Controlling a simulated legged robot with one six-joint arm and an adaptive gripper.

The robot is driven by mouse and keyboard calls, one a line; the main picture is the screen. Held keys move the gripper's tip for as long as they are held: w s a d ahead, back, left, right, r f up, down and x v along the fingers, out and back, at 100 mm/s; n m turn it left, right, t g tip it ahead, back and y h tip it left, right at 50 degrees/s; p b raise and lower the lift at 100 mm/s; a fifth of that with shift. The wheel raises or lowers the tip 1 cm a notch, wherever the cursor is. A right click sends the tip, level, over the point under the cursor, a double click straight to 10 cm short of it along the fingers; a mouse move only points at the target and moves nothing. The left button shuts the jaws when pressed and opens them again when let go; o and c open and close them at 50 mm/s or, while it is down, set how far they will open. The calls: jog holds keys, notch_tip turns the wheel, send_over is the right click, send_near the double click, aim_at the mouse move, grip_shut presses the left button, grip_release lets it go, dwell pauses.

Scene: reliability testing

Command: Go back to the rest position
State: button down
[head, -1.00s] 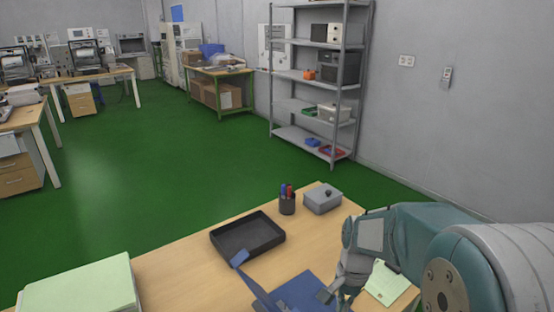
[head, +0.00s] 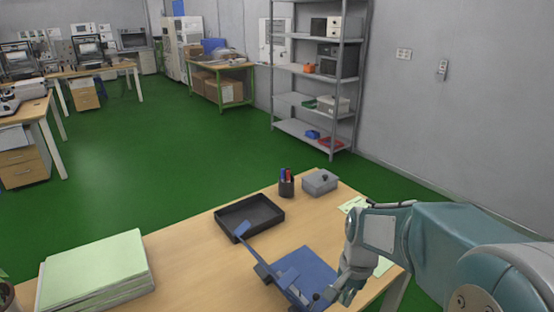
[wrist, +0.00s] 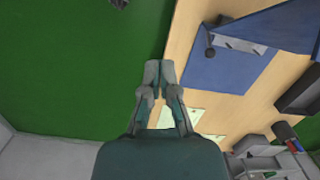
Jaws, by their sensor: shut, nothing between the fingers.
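My gripper (head: 336,294) is shut and empty. In the head view it hangs at the right front of the wooden desk (head: 190,262), by the right end of a blue device with a raised lever (head: 305,268). In the wrist view my gripper (wrist: 158,72) has its fingertips together, over the green floor beside the desk edge. The blue device (wrist: 228,68) lies to its right there, apart from the fingers. My arm hides part of the desk's right side in the head view.
On the desk are a black tray (head: 250,217), a pen cup (head: 286,184), a grey box (head: 320,182) and a stack of green paper (head: 95,270). Pale green sheets (head: 383,266) lie by my arm. A metal shelf (head: 318,100) stands behind. Green floor (head: 140,180) is open at left.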

jog(key=s+r+n+t+h, duration=0.1)
jog(key=s+r+n+t, duration=0.5)
jog(key=s+r, duration=0.6)
jog(key=shift+s+d+r+n, duration=0.2)
jog(key=shift+s+n, duration=0.8)
jog(key=shift+s, duration=0.15)
